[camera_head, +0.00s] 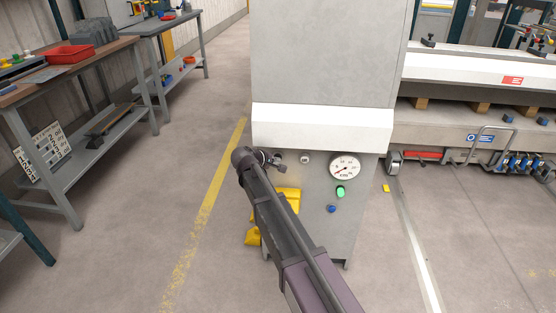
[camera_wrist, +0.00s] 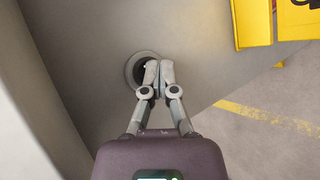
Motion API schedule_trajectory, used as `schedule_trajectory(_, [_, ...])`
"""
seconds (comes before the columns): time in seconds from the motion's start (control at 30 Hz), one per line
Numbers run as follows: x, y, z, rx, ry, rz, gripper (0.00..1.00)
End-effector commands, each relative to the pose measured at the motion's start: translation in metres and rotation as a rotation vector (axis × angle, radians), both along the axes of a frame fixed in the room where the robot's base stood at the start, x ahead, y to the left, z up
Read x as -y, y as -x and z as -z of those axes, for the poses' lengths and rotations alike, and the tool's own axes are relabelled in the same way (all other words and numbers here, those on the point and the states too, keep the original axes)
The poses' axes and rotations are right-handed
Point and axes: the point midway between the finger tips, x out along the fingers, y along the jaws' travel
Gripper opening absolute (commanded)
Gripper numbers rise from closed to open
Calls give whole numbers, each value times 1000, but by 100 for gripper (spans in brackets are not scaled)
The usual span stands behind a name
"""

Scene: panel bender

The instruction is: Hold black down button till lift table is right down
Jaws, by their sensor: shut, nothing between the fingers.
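A round dark button (camera_wrist: 139,75) in a grey ring sits on the grey machine panel in the wrist view. My gripper (camera_wrist: 158,68) is shut and empty. Its fingertips are at the button, with the left one covering the right part of it. I cannot tell whether they press it. In the head view my gripper (camera_head: 273,160) is at the upper left of the cabinet front, below the white ledge, and the button is not clear behind it. I cannot make out which part is the lift table.
The grey cabinet (camera_head: 325,55) also carries a small knob (camera_head: 305,158), a gauge (camera_head: 344,167), a green button (camera_head: 340,191) and a blue one (camera_head: 332,209). A yellow part (camera_head: 290,195) sits low beside my arm. Workbenches (camera_head: 95,55) stand left; the floor between is clear.

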Motion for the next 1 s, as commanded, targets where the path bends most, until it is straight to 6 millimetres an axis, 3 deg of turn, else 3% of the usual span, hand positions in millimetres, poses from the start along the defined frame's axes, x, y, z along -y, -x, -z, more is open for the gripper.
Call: schedule_trajectory(1.0, [-1, 18, 0, 0, 0, 0, 0])
